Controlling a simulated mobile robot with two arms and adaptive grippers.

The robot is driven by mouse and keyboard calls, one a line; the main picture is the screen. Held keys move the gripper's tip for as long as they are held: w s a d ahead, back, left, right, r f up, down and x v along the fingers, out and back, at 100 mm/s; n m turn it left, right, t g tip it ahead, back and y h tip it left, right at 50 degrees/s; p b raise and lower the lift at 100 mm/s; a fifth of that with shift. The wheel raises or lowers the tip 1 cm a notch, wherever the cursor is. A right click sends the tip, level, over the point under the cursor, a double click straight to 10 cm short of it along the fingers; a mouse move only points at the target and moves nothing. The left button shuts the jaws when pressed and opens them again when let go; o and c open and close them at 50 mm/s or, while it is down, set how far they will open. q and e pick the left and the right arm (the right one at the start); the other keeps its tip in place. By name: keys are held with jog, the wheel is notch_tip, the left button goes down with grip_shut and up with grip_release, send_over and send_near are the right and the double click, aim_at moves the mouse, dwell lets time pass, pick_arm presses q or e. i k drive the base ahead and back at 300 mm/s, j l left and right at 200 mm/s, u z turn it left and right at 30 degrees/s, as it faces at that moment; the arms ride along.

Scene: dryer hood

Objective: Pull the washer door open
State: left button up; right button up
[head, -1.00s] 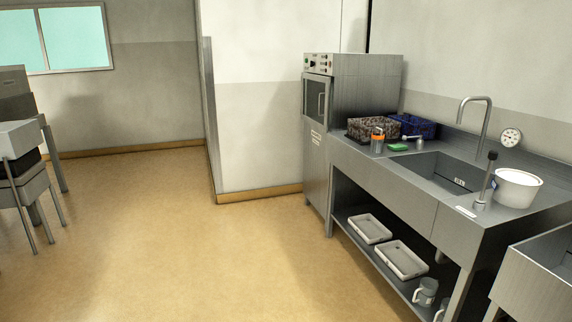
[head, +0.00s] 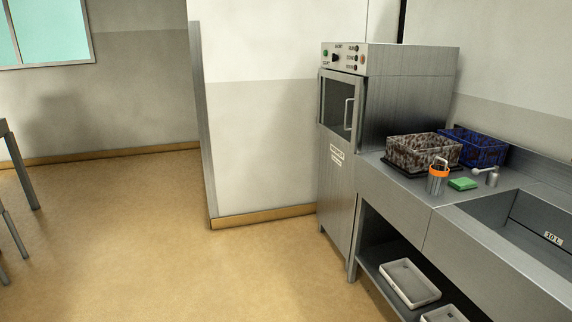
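The washer (head: 405,95) is a tall steel cabinet at the right of centre in the head view, standing at the far end of the steel counter. Its door (head: 342,115) has a dark window and looks shut. A pale vertical handle (head: 348,114) sits on the door's right side. A control panel (head: 343,57) with a dark knob and coloured buttons is above the door. Neither of my grippers shows in the head view.
The steel counter (head: 400,196) with a sink (head: 530,225) runs along the right. On it are a brown crate (head: 424,150), a blue crate (head: 474,147), an orange-topped container (head: 437,180) and a green sponge (head: 462,184). The floor (head: 180,265) ahead is clear.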

aim_at(352, 145)
jog(key=i, duration=1.05)
jog(key=i+l+u, duration=0.1)
jog(key=i, duration=0.95)
